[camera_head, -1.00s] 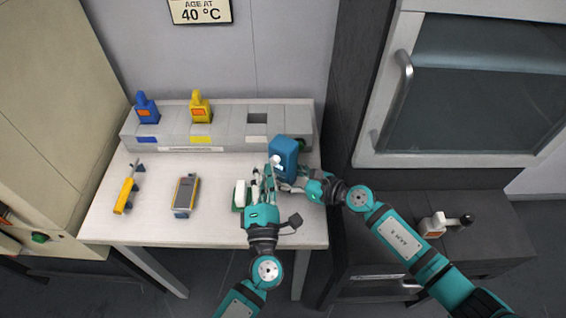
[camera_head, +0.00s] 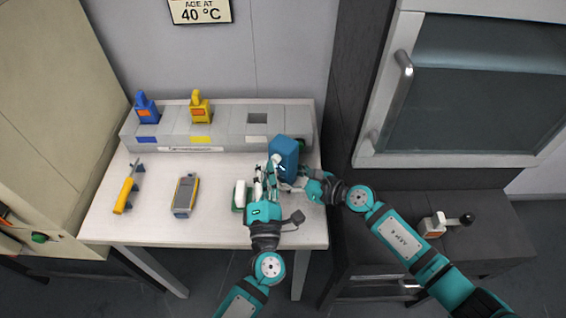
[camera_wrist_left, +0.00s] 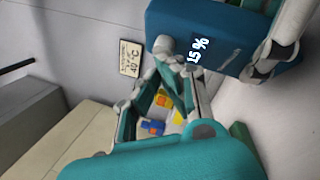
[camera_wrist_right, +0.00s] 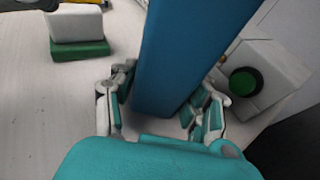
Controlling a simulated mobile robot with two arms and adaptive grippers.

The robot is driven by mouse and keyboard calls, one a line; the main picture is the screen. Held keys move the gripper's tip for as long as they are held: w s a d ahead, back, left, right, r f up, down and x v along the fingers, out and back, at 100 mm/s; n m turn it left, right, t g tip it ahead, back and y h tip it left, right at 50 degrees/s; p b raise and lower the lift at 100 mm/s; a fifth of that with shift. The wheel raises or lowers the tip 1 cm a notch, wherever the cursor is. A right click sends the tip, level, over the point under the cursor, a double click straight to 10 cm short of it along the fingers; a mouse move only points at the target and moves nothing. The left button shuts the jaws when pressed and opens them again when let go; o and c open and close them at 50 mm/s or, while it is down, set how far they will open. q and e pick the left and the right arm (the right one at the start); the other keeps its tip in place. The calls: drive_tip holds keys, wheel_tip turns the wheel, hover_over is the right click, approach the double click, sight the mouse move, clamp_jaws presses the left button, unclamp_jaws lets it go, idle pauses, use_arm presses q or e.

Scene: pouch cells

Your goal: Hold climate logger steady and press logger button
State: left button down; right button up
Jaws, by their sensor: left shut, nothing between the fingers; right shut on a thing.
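The climate logger, a tall blue box (camera_head: 284,152), stands at the right end of the table. In the left wrist view its face (camera_wrist_left: 215,38) shows a white "15 %". My right gripper (camera_wrist_right: 165,95) is shut around the logger's sides, low on it. My left gripper (camera_head: 270,172) is shut and empty, just in front of the logger's face. In the left wrist view its joined fingertips (camera_wrist_left: 168,50) lie by the logger's edge, left of the digits. I cannot tell whether they touch it. I cannot make out the button.
A grey rack (camera_head: 225,128) along the back holds a blue tool (camera_head: 146,107) and a yellow tool (camera_head: 200,106). A yellow-grey meter (camera_head: 185,194), a yellow-handled tool (camera_head: 125,194) and a green-based white block (camera_head: 240,194) lie left.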

use_arm(q)
drive_tip(key=shift+s+a, duration=0.35)
drive_tip(key=shift+s, duration=0.15)
drive_tip(key=shift+s, duration=0.1)
use_arm(e)
drive_tip(key=o, duration=0.9)
use_arm(q)
drive_tip(key=s+a, duration=0.2)
drive_tip(key=s, duration=0.1)
drive_tip(key=s+a, duration=0.1)
drive_tip(key=shift+s+a, duration=0.1)
drive_tip(key=shift+s, duration=0.3)
use_arm(e)
drive_tip(key=shift+o, duration=0.2)
drive_tip(key=v, duration=1.2)
drive_tip(key=shift+s, duration=0.1)
use_arm(q)
drive_tip(key=shift+s, duration=0.1)
